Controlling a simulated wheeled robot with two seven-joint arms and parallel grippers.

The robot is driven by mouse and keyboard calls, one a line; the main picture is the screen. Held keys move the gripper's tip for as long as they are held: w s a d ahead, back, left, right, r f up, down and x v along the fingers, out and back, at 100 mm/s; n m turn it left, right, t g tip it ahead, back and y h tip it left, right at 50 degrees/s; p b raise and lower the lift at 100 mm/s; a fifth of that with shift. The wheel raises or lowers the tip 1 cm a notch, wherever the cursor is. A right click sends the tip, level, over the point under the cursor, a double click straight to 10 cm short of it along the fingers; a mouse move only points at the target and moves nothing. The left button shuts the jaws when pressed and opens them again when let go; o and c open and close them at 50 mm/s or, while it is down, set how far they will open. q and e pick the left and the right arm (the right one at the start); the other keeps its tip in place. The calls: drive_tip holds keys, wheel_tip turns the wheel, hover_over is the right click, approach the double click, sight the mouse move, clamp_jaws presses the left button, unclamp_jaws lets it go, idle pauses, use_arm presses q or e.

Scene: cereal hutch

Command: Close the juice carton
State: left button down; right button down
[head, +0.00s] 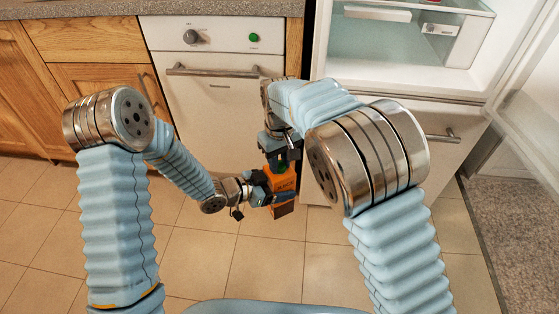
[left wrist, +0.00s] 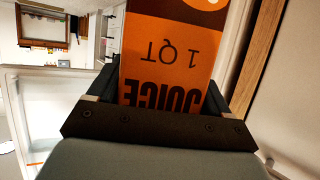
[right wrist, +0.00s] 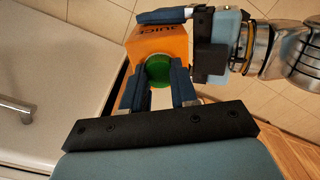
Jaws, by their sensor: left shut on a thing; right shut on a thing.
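The orange juice carton (head: 283,183) is held in the air in front of the white appliances. It also shows close up in the left wrist view (left wrist: 170,50), with its lettering upside down. My left gripper (head: 270,190) is shut around the carton's body. The green cap (right wrist: 159,68) is at the carton's top, facing the right wrist camera. My right gripper (right wrist: 158,90) has its two fingers on either side of the cap and is shut on it, coming from above in the head view (head: 281,160). Whether the cap is seated on the spout cannot be told.
An oven or dishwasher front (head: 215,110) with a bar handle stands behind the carton. The fridge (head: 400,60) is open at the right, its door (head: 530,110) swung out. Wooden cabinets (head: 90,80) stand at the left. The tiled floor (head: 250,265) below is clear.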

drive_tip(key=c, duration=0.8)
unclamp_jaws()
wheel_tip(320, 180, up, 12)
